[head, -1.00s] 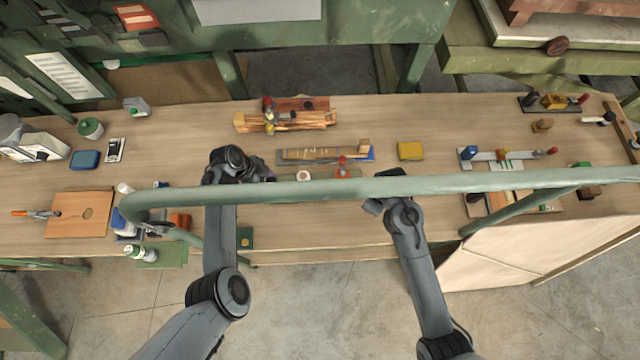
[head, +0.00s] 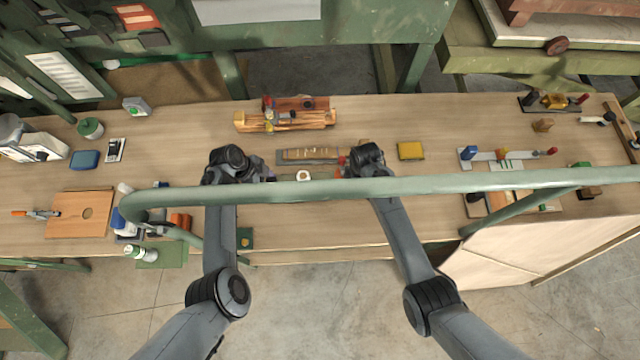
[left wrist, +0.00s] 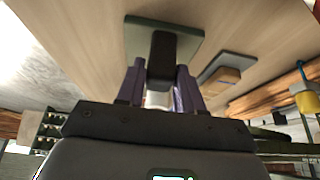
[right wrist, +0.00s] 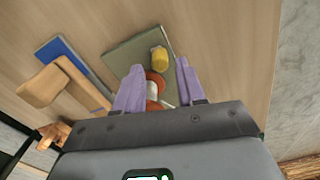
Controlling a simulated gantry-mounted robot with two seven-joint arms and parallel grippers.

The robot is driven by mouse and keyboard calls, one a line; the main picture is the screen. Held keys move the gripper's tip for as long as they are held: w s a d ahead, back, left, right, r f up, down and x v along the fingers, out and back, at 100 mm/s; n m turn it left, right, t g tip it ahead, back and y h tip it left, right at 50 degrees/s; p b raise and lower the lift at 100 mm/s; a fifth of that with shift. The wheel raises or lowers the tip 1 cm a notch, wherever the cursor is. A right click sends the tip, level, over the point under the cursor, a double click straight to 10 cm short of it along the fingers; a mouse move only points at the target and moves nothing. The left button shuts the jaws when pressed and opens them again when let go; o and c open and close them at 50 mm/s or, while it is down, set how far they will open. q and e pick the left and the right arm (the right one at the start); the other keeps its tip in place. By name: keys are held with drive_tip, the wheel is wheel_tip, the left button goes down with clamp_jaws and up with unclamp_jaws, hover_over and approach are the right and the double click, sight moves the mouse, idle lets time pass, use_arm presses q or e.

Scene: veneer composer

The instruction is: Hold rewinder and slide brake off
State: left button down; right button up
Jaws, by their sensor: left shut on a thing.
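The rewinder's grey-green base plate (right wrist: 130,52) lies on the bench; part of a plate also shows in the left wrist view (left wrist: 190,40). My left gripper (left wrist: 161,72) is shut on an upright black block (left wrist: 162,48) that stands on the plate. My right gripper (right wrist: 160,65) is open, with its fingers on either side of a red-orange round part (right wrist: 154,82) with a pale centre. A yellow knob (right wrist: 159,58) stands just beyond the fingertips. I cannot tell which part is the brake. In the head view a white ring (head: 303,175) shows between the grippers, and the rail hides much of the rewinder.
A green rail (head: 400,187) crosses in front of both wrists. A wooden strip on a base (head: 308,154) lies just behind the rewinder, with a wooden fixture (head: 300,118) farther back. A yellow block (head: 411,150) sits to the right. The bench between is clear.

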drive_tip(key=shift+f, duration=1.25)
drive_tip(key=shift+r, duration=0.1)
drive_tip(key=shift+r, duration=2.4)
drive_tip(key=shift+r, duration=0.95)
drive_tip(key=shift+f, duration=3.45)
